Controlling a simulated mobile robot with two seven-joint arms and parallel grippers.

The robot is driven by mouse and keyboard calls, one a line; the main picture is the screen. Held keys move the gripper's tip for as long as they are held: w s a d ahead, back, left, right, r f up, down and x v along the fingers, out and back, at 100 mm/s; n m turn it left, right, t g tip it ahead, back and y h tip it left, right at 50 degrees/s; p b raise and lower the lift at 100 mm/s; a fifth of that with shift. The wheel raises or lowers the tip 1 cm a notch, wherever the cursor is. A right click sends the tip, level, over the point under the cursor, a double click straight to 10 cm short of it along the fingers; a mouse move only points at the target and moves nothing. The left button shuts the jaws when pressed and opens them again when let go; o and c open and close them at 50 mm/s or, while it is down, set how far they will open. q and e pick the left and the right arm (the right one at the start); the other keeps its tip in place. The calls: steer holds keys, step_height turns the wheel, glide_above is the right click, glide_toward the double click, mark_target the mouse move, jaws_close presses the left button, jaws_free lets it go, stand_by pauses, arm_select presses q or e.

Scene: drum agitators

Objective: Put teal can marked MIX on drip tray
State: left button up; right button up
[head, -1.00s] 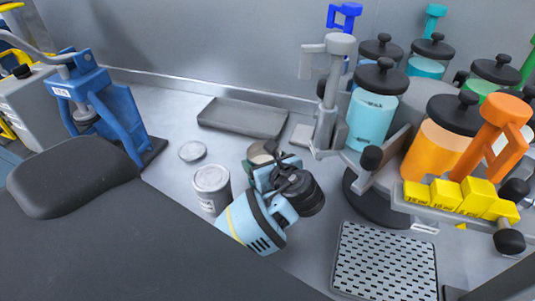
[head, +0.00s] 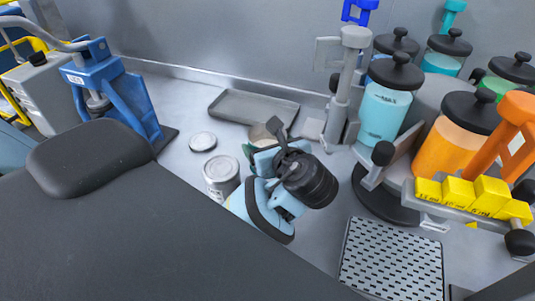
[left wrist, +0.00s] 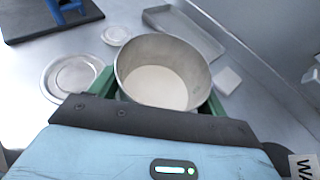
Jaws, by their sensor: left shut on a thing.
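My left gripper (head: 260,150) is shut on an open metal can (head: 258,133), which is mostly hidden behind the gripper in the head view. In the left wrist view the can (left wrist: 160,85) sits between the green fingers of the gripper (left wrist: 162,103); its rim is round and pale material shows inside. Its outer colour and any MIX mark are hidden. A perforated grey tray (head: 392,260), which looks like the drip tray, lies empty at the lower right of the head view, apart from the can. My right gripper is not in view.
A closed grey can (head: 221,178) and a flat lid (head: 202,141) are left of my gripper. A shallow grey tray (head: 253,107) lies behind. The dispenser stand with jars (head: 385,110) and a shelf of yellow blocks (head: 472,195) rises at the right, beside the perforated tray.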

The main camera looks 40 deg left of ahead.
arm_select(q)
step_height(320, 180, up, 7)
stand_by(0.7)
